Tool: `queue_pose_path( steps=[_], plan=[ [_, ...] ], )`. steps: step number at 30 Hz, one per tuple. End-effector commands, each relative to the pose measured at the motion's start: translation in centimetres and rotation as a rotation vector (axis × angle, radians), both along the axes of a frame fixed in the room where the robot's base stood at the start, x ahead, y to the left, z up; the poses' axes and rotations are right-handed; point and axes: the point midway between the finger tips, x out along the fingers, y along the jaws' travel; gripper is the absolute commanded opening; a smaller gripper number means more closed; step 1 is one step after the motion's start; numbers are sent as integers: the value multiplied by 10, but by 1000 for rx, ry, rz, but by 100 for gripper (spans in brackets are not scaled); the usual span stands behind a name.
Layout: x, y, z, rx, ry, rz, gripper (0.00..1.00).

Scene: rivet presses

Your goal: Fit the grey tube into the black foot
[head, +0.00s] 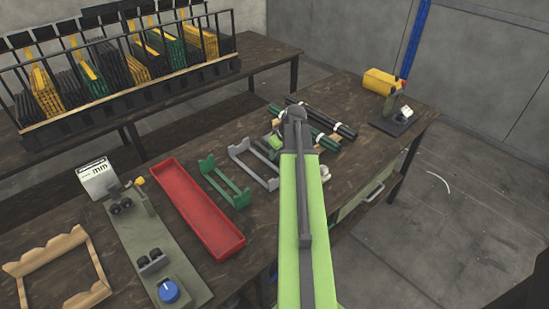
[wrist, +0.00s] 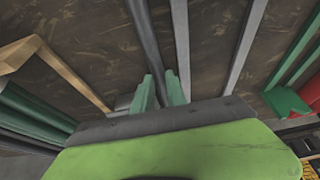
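My gripper (wrist: 161,88) has its two green fingers on either side of a dark grey tube (wrist: 150,40), with the tube filling the narrow gap between them. The tube runs up from the fingers to the top edge of the wrist view, where it looks wider and nearer. In the head view my gripper (head: 277,142) is over the table, just past the grey cradle; my arm hides much of that spot. A black foot-like base (head: 390,125) with a short grey upright stands at the table's far right corner. I cannot see its socket clearly.
The grey cradle (head: 240,150) and green cradle (head: 210,165) look empty. A red tray (head: 190,200) and a measuring stand (head: 180,255) are to the left. Dark green and black tubes (head: 345,130) lie beyond my arm. A yellow-headed device (head: 380,80) stands by the base.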

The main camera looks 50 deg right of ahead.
Motion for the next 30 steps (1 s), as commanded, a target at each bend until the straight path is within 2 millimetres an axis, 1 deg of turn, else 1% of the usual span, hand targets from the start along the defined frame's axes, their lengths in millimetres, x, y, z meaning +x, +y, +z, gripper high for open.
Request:
queue_pose_path(
  steps=[1,2,13,17,20,23,26,30],
  plan=[
    [0,0,0,0,0,0,3],
    [0,0,0,0,0,0,0],
    [0,0,0,0,0,-1,0],
    [0,0,5,0,0,-1,0],
    [0,0,15,0,0,-1,0],
    [0,0,31,0,0,-1,0],
    [0,0,52,0,0,-1,0],
    [-33,-10,68,0,0,-5,0]
  ],
)
